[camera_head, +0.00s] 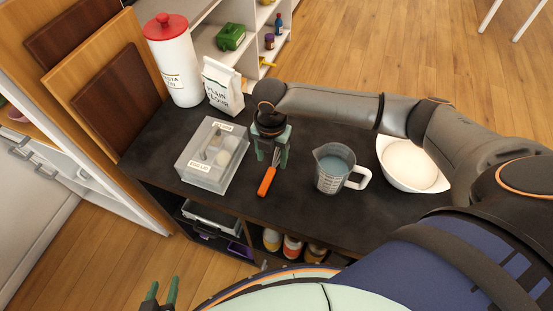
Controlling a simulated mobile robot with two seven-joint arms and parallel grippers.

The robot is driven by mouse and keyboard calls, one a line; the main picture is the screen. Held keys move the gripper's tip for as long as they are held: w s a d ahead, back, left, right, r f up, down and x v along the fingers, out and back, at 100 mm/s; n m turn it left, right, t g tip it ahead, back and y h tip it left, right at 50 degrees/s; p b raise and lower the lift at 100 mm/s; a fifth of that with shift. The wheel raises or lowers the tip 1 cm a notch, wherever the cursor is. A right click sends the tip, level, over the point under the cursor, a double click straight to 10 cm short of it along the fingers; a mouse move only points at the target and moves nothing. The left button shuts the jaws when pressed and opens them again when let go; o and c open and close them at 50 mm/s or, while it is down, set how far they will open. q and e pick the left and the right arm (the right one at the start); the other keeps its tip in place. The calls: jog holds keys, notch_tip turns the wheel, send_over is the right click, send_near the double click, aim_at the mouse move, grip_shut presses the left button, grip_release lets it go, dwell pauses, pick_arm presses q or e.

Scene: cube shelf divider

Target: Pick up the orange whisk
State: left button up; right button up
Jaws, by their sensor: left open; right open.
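The whisk lies on the dark countertop (225,206), its orange handle (266,182) pointing toward the front edge. Its wire end reaches back toward my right gripper (271,160) and is partly hidden by it. My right gripper points down at the whisk's upper part, with one green finger on either side, open. I cannot tell whether the fingers touch the whisk. My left gripper (162,286) is at the bottom left, over the floor, open and empty, away from the counter.
A clear lidded box (212,155) stands left of the whisk. A measuring jug (335,168) and white bowl (411,164) stand right. A flour bag (222,87), red-lidded canister (173,60) and boards (107,87) stand behind left. My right arm spans the counter's back.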

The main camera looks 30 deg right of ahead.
aim_at(272, 169)
jog(key=f, duration=0.4)
jog(key=shift+s+a+f, duration=0.1)
jog(key=shift+s+f, duration=0.1)
jog(key=shift+f, duration=0.1)
grip_shut()
dwell(0.3)
